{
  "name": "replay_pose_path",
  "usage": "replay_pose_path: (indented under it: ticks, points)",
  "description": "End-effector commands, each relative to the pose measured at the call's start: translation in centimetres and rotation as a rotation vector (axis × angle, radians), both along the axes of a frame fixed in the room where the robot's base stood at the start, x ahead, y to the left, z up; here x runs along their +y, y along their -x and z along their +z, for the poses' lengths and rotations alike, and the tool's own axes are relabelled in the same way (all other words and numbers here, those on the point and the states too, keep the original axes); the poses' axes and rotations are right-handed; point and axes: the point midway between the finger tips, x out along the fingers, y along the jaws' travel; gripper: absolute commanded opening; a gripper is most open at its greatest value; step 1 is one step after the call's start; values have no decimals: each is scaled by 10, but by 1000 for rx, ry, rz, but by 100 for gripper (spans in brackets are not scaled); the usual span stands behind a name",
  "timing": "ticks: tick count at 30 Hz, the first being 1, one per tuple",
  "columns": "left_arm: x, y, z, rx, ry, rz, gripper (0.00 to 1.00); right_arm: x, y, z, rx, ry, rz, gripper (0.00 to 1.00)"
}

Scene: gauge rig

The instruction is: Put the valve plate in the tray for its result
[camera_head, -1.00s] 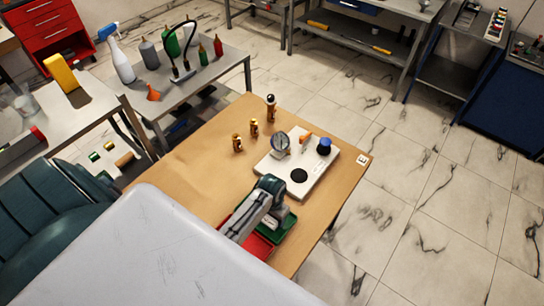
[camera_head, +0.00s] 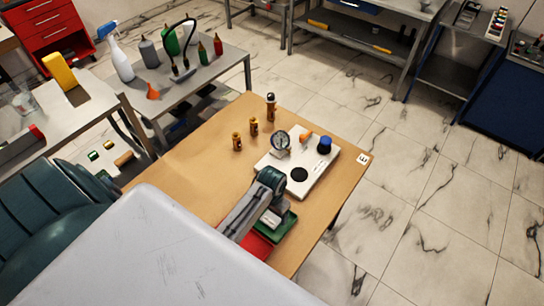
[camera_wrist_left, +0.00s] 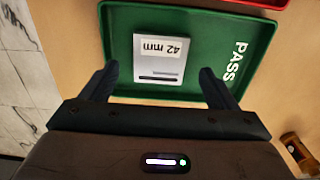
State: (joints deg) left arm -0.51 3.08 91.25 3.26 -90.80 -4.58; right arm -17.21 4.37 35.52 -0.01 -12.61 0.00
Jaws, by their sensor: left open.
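The valve plate (camera_wrist_left: 160,60) is a pale grey plate with a "42 mm" label and a dark slot. It lies in the green tray (camera_wrist_left: 228,85) marked PASS. In the head view the green tray (camera_head: 284,228) is at the table's near right edge, partly hidden by my left arm. My left gripper (camera_wrist_left: 158,75) is open, its fingers apart on either side of the plate's lower end in the wrist view, with nothing between them in contact. Its fingertips are hidden in the head view. My right gripper is not in view.
A red tray (camera_head: 257,246) sits beside the green one. A white gauge rig (camera_head: 309,181) with a dial (camera_head: 281,141), blue knob (camera_head: 324,145) and black disc stands just beyond. Several amber fittings (camera_head: 254,127) stand farther back. The left part of the wooden table (camera_head: 185,165) is clear.

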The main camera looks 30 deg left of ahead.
Motion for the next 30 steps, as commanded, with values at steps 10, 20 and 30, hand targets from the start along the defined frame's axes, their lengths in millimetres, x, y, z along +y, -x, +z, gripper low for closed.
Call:
replay_pose_path:
  ticks: [10, 20, 30]
  points:
    - [1, -1, 67, -6, -1, 0, 81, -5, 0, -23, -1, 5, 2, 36]
    - [0, 0, 89, -1, 0, 0, 81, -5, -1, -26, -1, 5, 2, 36]
    - [0, 0, 89, -1, 0, 0, 81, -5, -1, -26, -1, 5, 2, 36]
